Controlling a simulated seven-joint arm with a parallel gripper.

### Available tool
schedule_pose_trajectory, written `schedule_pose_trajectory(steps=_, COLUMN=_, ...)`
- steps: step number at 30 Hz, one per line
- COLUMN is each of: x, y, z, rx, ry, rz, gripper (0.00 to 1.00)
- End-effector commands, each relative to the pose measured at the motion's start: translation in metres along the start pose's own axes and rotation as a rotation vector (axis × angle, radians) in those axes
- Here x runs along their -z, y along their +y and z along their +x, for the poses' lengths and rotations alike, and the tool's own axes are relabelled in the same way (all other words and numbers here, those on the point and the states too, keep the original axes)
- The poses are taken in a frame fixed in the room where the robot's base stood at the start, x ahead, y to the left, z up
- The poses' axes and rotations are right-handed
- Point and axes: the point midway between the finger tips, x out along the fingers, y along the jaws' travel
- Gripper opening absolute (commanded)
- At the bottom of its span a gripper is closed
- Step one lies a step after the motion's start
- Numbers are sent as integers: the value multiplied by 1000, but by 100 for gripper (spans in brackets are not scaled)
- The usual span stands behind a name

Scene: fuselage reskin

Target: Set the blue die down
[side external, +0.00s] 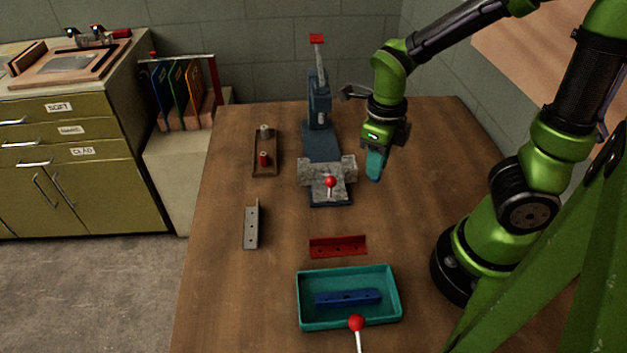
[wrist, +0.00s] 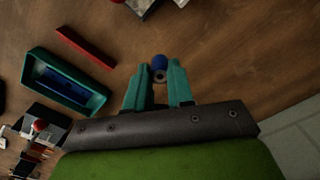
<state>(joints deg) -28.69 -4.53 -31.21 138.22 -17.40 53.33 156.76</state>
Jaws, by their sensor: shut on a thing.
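My gripper (side external: 375,168) hangs above the table, to the right of the press, with its teal fingers pointing down. In the wrist view my gripper (wrist: 158,82) is shut on the blue die (wrist: 159,62), a small round piece with a blue end and a grey ringed face. The die sits between the fingertips and appears held clear of the wooden table (side external: 420,240). In the side view the fingers hide the die. A dark wooden holder (side external: 256,170) at the back left carries a red die (side external: 264,159) and a pale one (side external: 264,131).
A blue-grey press (side external: 321,142) stands at the back, with a block and red-knobbed lever (side external: 330,182) before it. A red angle piece (side external: 338,246) and a teal tray (side external: 305,314) holding a blue bar (side external: 348,298) lie in front. A grey bracket (side external: 251,225) lies left.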

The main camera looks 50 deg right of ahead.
Motion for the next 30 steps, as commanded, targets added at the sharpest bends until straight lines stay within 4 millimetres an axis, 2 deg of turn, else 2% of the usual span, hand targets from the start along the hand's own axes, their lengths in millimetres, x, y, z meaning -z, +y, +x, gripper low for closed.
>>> schedule_pose_trajectory(steps=1, x=-18, y=-8, z=-6, rx=5, ry=0, rz=21, gripper=0)
schedule_pose_trajectory(steps=9, x=-116, y=-35, z=-36, rx=5, ry=2, rz=79, gripper=0)
schedule_pose_trajectory(steps=18, x=-214, y=-46, z=-47, rx=2, ry=3, rz=69, gripper=0)
schedule_pose_trajectory(steps=24, x=-268, y=-41, z=-41, rx=2, ry=2, rz=23, gripper=0)
schedule_pose_trajectory(steps=30, x=-299, y=-33, z=-32, rx=0, ry=0, rz=-23, gripper=0)
